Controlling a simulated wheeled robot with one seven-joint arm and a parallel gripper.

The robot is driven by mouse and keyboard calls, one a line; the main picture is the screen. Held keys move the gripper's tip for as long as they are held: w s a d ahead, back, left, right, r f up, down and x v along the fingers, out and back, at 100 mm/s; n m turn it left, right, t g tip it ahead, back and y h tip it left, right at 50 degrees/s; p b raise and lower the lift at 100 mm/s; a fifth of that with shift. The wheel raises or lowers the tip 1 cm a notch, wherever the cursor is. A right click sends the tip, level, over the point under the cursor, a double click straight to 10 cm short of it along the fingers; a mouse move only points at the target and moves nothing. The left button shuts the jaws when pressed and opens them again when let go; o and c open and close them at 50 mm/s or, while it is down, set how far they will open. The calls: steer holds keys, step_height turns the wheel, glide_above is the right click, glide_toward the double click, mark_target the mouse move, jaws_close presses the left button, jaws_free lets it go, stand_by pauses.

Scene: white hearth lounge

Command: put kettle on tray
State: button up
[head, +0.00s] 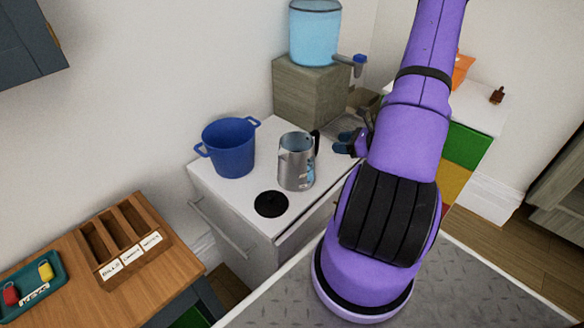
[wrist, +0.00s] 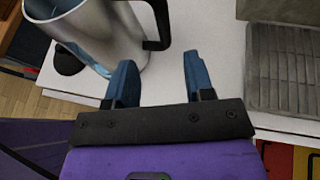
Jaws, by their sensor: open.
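The kettle (head: 297,165) is a silver metal jug with a black handle and an open top, upright on the white cabinet. In the wrist view the kettle (wrist: 100,32) is at the upper left, its handle (wrist: 157,25) ahead of my fingers. My gripper (head: 347,142) is right of the kettle; its blue fingers (wrist: 160,68) are open, empty and apart from the handle. A grey slatted tray (wrist: 283,72) lies right of my fingers; it shows partly below the tap in the head view (head: 368,101). A teal tray (head: 40,289) sits on the wooden desk.
A black lid (head: 271,204) lies in front of the kettle. A blue pot (head: 228,149) stands to its left. A water dispenser (head: 315,35) with a tap (head: 358,62) stands on a block (head: 306,94) behind. A wooden compartment box (head: 124,240) is on the desk (head: 75,300).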

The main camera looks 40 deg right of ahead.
mark_target(316, 147)
steer(key=shift+m+h, duration=0.3)
steer(key=shift+m, duration=0.1)
steer(key=x, duration=0.3)
steer(key=f+x, duration=0.1)
steer(key=x, duration=0.6)
steer(key=shift+d+f, duration=0.1)
steer(key=shift+f, duration=0.25)
jaws_close()
